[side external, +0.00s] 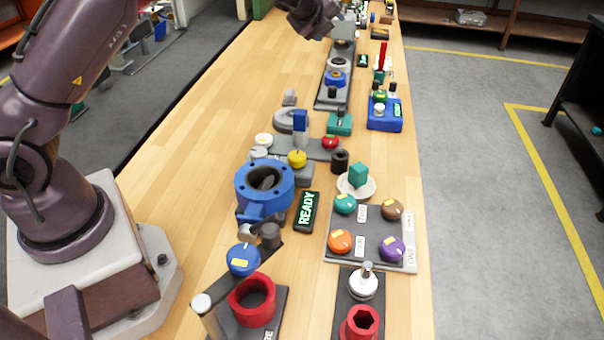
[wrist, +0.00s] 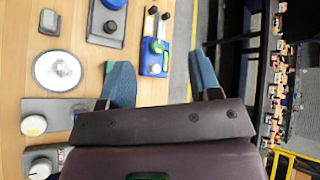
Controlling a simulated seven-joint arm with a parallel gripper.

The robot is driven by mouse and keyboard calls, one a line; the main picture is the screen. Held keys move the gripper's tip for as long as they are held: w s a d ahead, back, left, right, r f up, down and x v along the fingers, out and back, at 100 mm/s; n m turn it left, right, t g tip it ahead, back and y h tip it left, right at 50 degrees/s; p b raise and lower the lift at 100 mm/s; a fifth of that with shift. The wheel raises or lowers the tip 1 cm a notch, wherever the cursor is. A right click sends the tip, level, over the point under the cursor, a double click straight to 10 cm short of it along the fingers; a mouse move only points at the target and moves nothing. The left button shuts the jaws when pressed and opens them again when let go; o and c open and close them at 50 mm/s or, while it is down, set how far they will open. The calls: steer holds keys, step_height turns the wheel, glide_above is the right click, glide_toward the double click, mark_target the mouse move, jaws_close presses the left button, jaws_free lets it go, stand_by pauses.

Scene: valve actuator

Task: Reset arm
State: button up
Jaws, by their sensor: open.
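My gripper (wrist: 163,78) shows in the wrist view with its two blue fingers spread wide and nothing between them. In the side external view the dark end of my arm (side external: 310,15) hangs at the top, over the far part of the wooden bench (side external: 215,95); its fingertips cannot be made out there. In the wrist view a blue box (wrist: 154,60) with a green button lies beyond the fingers. A round pale disc (wrist: 58,71) lies to their left. No part is held.
A blue valve body (side external: 264,188), a READY display (side external: 306,212), a plate with several coloured knobs (side external: 369,238) and red sockets (side external: 253,300) stand along the bench. A blue box (side external: 384,114) is farther back. The bench's left strip is mostly clear.

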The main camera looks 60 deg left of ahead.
steer(key=s+r+n+g+y, duration=0.2)
steer(key=s+r+n+g, duration=0.2)
steer(key=s+n, duration=0.9)
steer(key=s+d+r+n+h, duration=0.1)
steer(key=s+d+n+h, duration=0.1)
steer(key=s+d, duration=0.3)
steer(key=s+d+r+n+h, duration=0.2)
steer(key=s+d, duration=0.4)
steer(key=s, duration=0.6)
steer(key=s+d+r+n+g+h, duration=0.1)
steer(key=s+d+n+h, duration=0.1)
steer(key=s+d, duration=0.4)
steer(key=shift+s+d+r+n, duration=0.15)
steer(key=shift+s+r+n, duration=0.4)
steer(key=shift+s, duration=0.95)
